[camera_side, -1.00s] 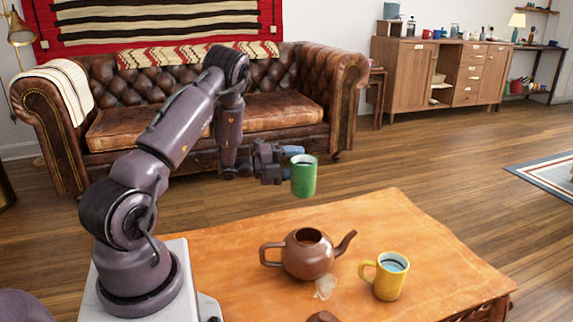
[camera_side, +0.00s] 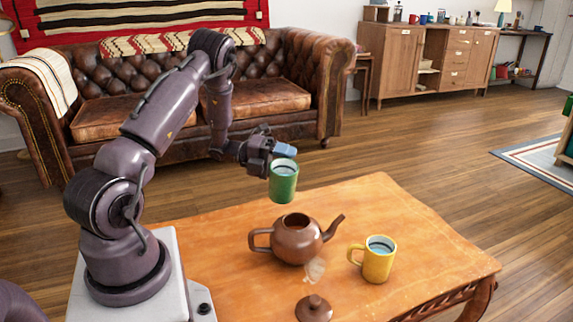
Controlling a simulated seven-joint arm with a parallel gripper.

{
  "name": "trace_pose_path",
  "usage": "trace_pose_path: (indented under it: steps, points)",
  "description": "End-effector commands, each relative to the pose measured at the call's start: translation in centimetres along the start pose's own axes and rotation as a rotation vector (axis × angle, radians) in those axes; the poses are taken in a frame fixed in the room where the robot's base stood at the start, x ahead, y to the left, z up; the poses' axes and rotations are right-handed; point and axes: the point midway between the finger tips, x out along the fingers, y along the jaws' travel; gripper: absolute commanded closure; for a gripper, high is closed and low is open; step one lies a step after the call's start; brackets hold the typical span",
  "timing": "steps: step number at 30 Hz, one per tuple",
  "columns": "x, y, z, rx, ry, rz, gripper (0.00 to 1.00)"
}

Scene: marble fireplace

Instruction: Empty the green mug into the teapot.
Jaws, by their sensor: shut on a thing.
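The green mug (camera_side: 283,184) is held up in the air, nearly upright, with liquid showing at its mouth. My gripper (camera_side: 271,158) is shut on the mug from behind and to its left; the fingers are partly hidden by the mug. The brown teapot (camera_side: 298,242) stands on the table with its lid off and its top open. Its spout points right and its handle points left. In the picture, the mug appears just above and slightly left of the teapot opening. The teapot lid (camera_side: 314,308) lies on the table in front.
A yellow mug (camera_side: 378,262) with bluish liquid stands right of the teapot. A pale wet-looking patch (camera_side: 314,270) lies between them. The orange-brown wooden table (camera_side: 420,225) is clear at the back and right. A leather sofa (camera_side: 180,110) stands behind.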

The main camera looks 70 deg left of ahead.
Motion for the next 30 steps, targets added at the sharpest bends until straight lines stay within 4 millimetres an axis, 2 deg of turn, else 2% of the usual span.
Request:
trace_pose_path:
  steps: [7, 11, 14, 19, 21, 30]
  points:
    - [0.0, -2.7, 0.1, 0.314, 0.004, 0.248, 0.79]
    - [0.3, -0.9, -0.4, 0.335, 0.002, 0.275, 0.79]
    - [0.8, -1.7, -0.7, 0.443, 0.004, 0.353, 0.79]
    - [1.3, -0.3, -1.6, 0.508, 0.002, 0.416, 0.79]
    - [1.7, -1.3, -1.9, 0.592, 0.001, 0.471, 0.79]
    - [1.4, -1.0, -1.7, 0.58, -0.002, 0.471, 0.79]
